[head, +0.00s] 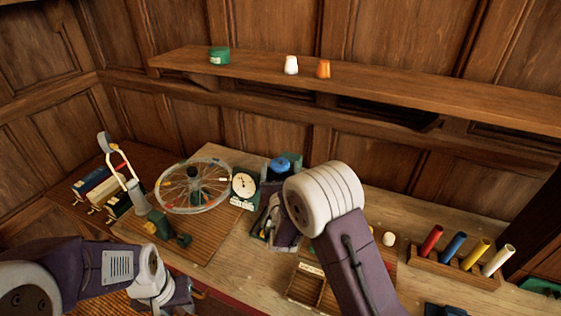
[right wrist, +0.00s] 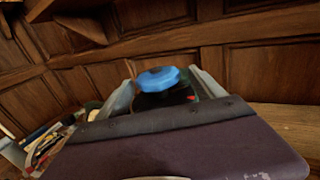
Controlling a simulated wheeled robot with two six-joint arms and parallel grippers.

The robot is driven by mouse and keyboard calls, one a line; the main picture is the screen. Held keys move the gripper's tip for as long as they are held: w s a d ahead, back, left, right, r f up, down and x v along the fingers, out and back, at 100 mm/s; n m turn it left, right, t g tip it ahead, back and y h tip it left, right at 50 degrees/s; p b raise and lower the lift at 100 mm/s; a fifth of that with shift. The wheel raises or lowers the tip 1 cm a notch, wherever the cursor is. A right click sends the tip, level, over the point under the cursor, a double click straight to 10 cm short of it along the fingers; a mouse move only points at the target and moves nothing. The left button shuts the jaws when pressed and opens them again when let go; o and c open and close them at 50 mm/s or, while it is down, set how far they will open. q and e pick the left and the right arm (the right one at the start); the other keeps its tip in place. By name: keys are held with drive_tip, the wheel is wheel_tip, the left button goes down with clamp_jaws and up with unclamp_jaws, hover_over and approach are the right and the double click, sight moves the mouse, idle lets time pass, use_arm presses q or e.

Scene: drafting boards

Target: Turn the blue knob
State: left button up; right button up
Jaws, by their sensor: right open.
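The blue knob (head: 280,164) sits on top of a dark green box (head: 295,160) behind my right arm in the head view. In the right wrist view the blue knob (right wrist: 158,77) shows between the two fingers, above a dark body. My right gripper (right wrist: 163,86) is open, one finger to each side of the knob, with no clear contact visible. In the head view my right gripper (head: 267,218) is partly hidden by its own wrist. My left gripper (head: 180,293) is low at the left, its fingers too unclear to read.
A dial gauge (head: 244,186) and a spoked wheel (head: 194,186) stand left of the knob. A rack with several coloured tubes (head: 455,264) is at the right. A shelf (head: 380,92) holding small items runs above the bench.

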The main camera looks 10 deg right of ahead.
drive_tip(key=shift+w+d, duration=0.1)
drive_tip(key=shift+w, duration=0.6)
drive_tip(key=shift+r, duration=0.15)
drive_tip(key=shift+c, duration=0.4)
drive_tip(key=c, duration=1.3)
drive_tip(key=shift+f+m+g+h+b, duration=0.25)
drive_tip(key=shift+m+h+b, duration=0.5)
drive_tip(key=shift+h, duration=0.45)
drive_tip(key=shift+m+g+h+b, duration=0.4)
drive_tip(key=shift+m+h, duration=0.35)
drive_tip(key=shift+h, duration=0.35)
drive_tip(key=m+g+h, duration=0.1)
drive_tip(key=m+h, duration=0.1)
drive_tip(key=h, duration=0.1)
drive_tip(key=shift+r+g, duration=0.1)
drive_tip(key=shift+g, duration=0.25)
drive_tip(key=shift+m+g+h, duration=1.3)
drive_tip(key=shift+h, duration=0.1)
drive_tip(key=shift+r, duration=0.1)
